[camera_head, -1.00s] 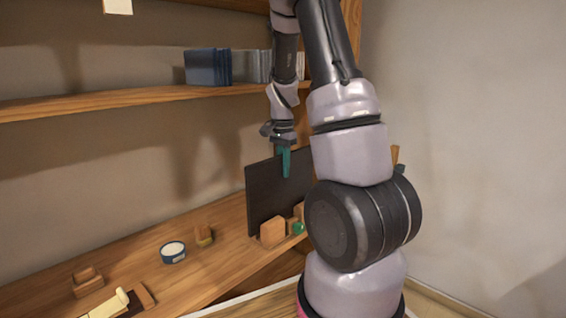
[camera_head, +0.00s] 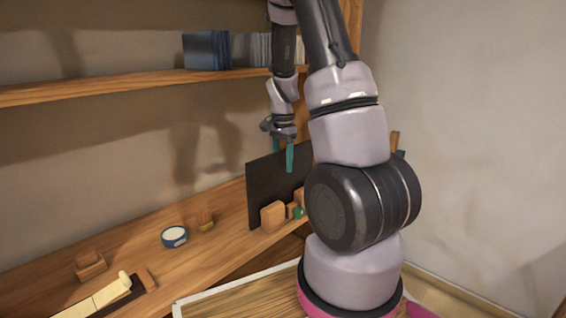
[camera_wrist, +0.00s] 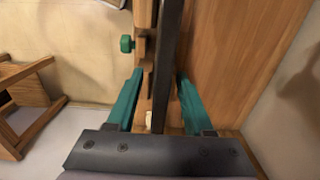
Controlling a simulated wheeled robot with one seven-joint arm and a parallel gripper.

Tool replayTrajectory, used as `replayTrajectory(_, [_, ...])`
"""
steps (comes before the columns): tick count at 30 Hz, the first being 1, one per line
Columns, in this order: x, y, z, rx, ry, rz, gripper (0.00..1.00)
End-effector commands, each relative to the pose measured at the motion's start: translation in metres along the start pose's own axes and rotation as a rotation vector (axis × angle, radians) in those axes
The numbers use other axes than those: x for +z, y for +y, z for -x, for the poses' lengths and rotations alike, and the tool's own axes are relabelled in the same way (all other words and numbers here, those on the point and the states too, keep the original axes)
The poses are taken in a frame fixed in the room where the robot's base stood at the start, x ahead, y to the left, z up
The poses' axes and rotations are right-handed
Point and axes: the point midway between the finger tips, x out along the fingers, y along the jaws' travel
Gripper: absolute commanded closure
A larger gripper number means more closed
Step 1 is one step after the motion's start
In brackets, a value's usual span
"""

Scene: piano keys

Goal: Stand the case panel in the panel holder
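The dark case panel (camera_head: 266,185) stands upright on the wooden desk, beside small wooden blocks with a green knob (camera_head: 299,212) that look like the panel holder (camera_head: 272,216). My gripper (camera_head: 283,156) is at the panel's top edge, one teal finger in front and the other partly hidden behind it. In the wrist view, the panel (camera_wrist: 168,50) runs between the spread fingers of my gripper (camera_wrist: 160,78), with a visible gap on the left. The holder's wood and green knob also show there. My arm hides the panel's right side; how deep its lower edge sits is unclear.
Pale key pieces (camera_head: 105,296) lie at the front left. A shelf (camera_head: 100,90) with books runs above. A wooden stool-like frame (camera_wrist: 25,105) is left in the wrist view.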

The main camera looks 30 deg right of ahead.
Motion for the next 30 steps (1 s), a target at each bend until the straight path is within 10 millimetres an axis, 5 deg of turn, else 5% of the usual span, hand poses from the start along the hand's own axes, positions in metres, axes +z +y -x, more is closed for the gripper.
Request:
replayTrajectory(11, [0.0,0.0,0.005,0.0,-0.001,0.0,0.48])
replayTrajectory(24, [0.0,-0.001,0.086,-0.003,0.001,0.0,0.48])
replayTrajectory(30, [0.0,0.0,0.105,-0.001,0.0,0.0,0.48])
